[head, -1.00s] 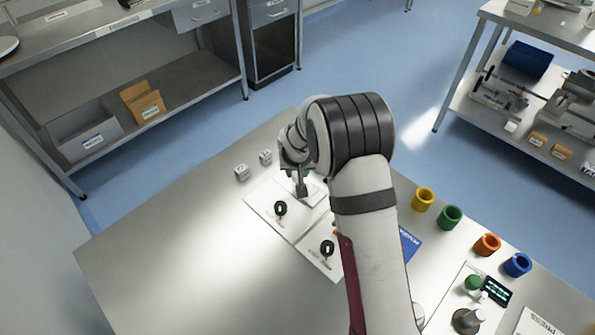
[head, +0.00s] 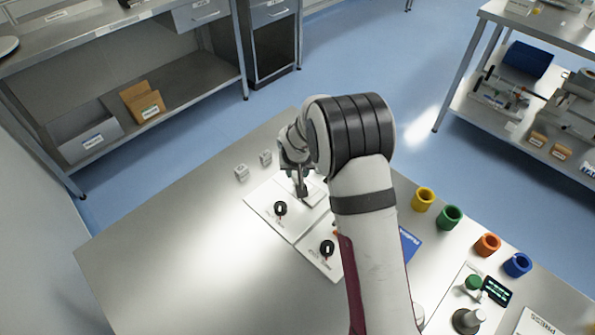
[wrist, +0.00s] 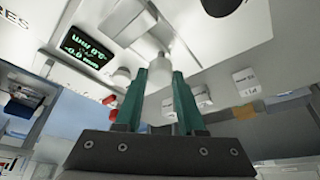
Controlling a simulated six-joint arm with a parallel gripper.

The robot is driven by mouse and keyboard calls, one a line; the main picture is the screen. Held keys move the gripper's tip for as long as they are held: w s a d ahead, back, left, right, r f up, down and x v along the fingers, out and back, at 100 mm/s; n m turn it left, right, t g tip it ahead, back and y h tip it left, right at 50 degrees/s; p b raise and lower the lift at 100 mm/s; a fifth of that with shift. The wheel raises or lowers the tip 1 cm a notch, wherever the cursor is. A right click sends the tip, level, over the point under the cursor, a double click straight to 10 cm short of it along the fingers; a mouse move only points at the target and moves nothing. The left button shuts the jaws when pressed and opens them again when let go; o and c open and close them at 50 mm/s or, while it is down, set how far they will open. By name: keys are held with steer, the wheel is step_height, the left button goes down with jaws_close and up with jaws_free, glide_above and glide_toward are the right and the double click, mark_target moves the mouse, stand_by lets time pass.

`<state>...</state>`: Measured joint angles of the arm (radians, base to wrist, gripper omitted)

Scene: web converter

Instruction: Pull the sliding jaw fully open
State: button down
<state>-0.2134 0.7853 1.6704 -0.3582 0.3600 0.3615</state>
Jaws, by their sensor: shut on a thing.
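My gripper (head: 301,192) is low over the white panel (head: 263,205) near the far edge of the table. In the wrist view its two green fingers (wrist: 159,78) are shut on a pale, rounded post (wrist: 160,62), which stands between the fingertips. This post appears to be the handle of the sliding jaw. The jaw itself cannot be made out clearly, and I cannot tell how far open it is. My arm hides part of the panel in the head view.
Two black ring-topped pieces (head: 280,208) stand on the panels left of my arm. Two small grey cubes (head: 241,172) lie beyond. Coloured cups (head: 450,217) line the right side. The wrist view shows a lit display (wrist: 82,47). The table's left part is clear.

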steer(key=shift+w+a+r, duration=0.1)
steer(key=shift+w+a, duration=1.9)
steer(key=c, duration=0.5)
jaws_free()
steer(key=v, duration=1.5)
steer(key=shift+s+r, duration=0.3)
